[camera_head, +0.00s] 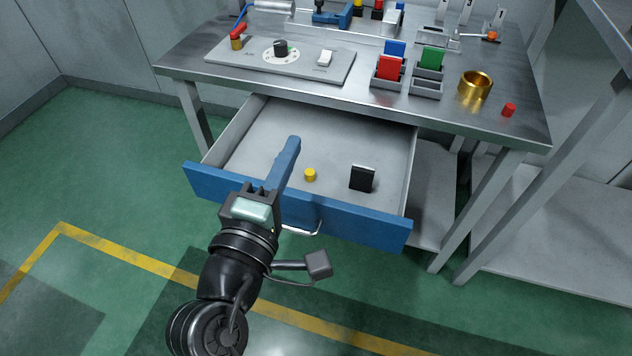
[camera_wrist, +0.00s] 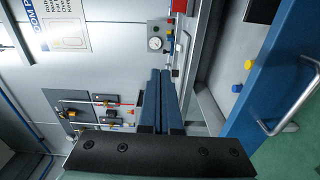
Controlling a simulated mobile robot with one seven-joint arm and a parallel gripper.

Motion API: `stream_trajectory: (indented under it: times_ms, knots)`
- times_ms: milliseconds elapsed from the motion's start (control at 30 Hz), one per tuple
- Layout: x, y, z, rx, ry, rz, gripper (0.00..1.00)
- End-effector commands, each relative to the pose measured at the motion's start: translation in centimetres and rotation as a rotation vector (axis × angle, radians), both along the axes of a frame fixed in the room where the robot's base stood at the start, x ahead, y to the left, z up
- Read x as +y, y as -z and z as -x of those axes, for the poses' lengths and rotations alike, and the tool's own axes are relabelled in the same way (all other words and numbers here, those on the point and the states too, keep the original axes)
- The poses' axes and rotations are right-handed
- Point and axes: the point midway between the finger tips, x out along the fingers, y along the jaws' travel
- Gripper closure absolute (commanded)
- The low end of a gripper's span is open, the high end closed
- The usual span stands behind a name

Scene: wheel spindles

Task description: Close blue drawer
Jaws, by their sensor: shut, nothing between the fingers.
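The blue drawer (camera_head: 360,222) is pulled out from under the metal workbench, and its inside shows from above. Its front panel carries a curved metal handle (camera_head: 303,230). In the wrist view the blue front (camera_wrist: 272,85) and handle (camera_wrist: 290,105) are at the right. My gripper (camera_head: 293,145) has blue fingers pressed together, with nothing between them. In the head view the fingers overlap the left middle of the drawer front and cover part of it. In the wrist view the fingers (camera_wrist: 161,75) appear apart from the front panel.
A yellow cylinder (camera_head: 310,175) and a black block (camera_head: 362,178) are in the drawer. The workbench (camera_head: 330,90) above holds a control panel (camera_head: 225,55), coloured blocks in holders, a brass ring (camera_head: 475,85) and a red cylinder (camera_head: 508,110). Green floor before the drawer is clear.

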Motion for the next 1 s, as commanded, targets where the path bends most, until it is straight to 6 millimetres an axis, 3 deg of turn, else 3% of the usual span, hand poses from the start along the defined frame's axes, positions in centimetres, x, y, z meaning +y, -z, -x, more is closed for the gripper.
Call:
stream_trajectory:
  times_ms: [33, 100, 200, 333, 500, 667, 1000]
  knots:
    - [0.5, 3.2, 1.6, 0.11, 0.017, 0.193, 1.0]
    - [0.7, 6.6, 4.0, 0.23, 0.035, 0.469, 1.0]
    - [1.0, 10.3, 7.6, 0.36, 0.038, 0.848, 1.0]
    - [1.2, 12.9, 11.6, 0.451, 0.027, 1.241, 1.0]
    - [1.4, 14.2, 14.3, 0.483, 0.02, 1.505, 1.0]
    - [1.2, 14.3, 13.8, 0.484, 0.024, 1.546, 1.0]
    - [-0.9, 14.3, 7.3, 0.482, 0.028, 1.537, 1.0]
